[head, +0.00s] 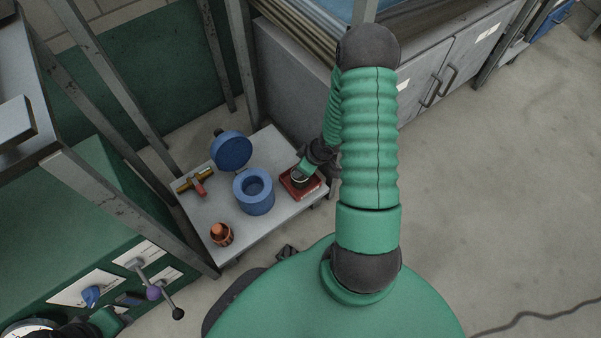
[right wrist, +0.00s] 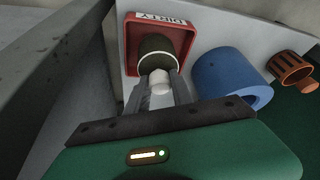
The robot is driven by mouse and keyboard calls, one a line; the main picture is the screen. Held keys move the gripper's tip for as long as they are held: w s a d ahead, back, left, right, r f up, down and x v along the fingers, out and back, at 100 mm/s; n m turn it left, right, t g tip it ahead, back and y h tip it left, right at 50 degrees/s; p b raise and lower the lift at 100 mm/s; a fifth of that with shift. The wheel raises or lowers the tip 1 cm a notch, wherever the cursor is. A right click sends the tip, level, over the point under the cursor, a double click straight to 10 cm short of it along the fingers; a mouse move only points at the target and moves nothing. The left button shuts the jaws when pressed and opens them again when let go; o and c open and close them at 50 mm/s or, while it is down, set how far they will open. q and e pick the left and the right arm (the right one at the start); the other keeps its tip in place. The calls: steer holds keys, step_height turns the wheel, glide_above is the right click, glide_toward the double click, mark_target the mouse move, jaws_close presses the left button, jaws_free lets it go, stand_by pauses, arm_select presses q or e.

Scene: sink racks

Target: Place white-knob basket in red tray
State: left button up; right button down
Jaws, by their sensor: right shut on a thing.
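The white-knob basket (right wrist: 158,52) is dark and round, with a white knob (right wrist: 159,82) on top. My right gripper (right wrist: 160,88) is shut on the knob. The red tray (right wrist: 134,62) has a label that reads "DIRTY", upside down in the right wrist view. The basket is within the tray's outline there; whether it touches the tray floor I cannot tell. In the head view the red tray (head: 314,187) is at the right end of a small grey table, with my right gripper (head: 300,174) over it. Part of my left gripper (head: 112,318) seems to show at lower left; its fingers are unclear.
A blue cylindrical pot (head: 254,194) with its round blue lid (head: 232,151) raised stands left of the tray. An orange-brown slotted basket (head: 221,234) and a brass fitting with a red part (head: 197,184) are also on the grey table (head: 275,145). Metal posts stand around it.

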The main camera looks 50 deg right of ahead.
steer(key=shift+f, duration=0.45)
arm_select(q)
steer(key=shift+f, duration=0.35)
arm_select(e)
steer(key=c, duration=1.1)
jaws_free()
